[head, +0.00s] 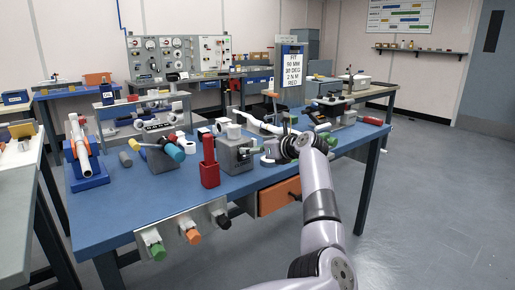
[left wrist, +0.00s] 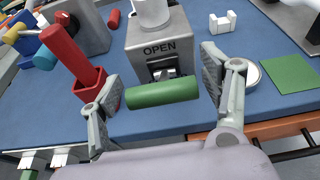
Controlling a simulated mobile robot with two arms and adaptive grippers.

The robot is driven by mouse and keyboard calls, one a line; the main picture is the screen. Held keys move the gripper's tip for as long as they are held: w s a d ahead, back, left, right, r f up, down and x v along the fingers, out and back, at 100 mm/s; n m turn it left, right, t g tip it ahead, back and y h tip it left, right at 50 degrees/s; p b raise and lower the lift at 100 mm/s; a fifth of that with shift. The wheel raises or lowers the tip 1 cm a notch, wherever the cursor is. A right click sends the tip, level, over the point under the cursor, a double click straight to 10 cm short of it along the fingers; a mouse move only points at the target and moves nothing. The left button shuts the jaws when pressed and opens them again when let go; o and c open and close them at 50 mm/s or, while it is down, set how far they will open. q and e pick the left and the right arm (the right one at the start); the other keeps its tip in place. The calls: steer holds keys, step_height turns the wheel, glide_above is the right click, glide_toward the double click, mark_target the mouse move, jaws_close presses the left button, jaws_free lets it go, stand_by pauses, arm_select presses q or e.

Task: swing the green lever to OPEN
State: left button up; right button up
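The green lever (left wrist: 162,92) is a thick cylinder lying crosswise on the front of a grey box (left wrist: 160,48) marked OPEN in the left wrist view. My left gripper (left wrist: 160,80) is open, one finger beyond each end of the lever. Small gaps show between fingers and lever; I cannot tell whether either touches. The left gripper (head: 262,152) also shows in the head view, right of the box. My right gripper is not in view.
A red holder (head: 209,170) stands close left of the box. A white cylinder (left wrist: 151,12) sits on the box top. A green square (left wrist: 290,73) lies to the right. Knobs and an orange drawer (head: 279,195) are on the table's front. Several fixtures stand on the blue table (head: 130,205).

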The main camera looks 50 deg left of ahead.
arm_select(q)
steer(key=shift+f, duration=0.1)
steer(key=shift+d, duration=0.55)
steer(key=w+v, duration=0.1)
steer(key=v, duration=1)
steer(key=shift+s, duration=0.5)
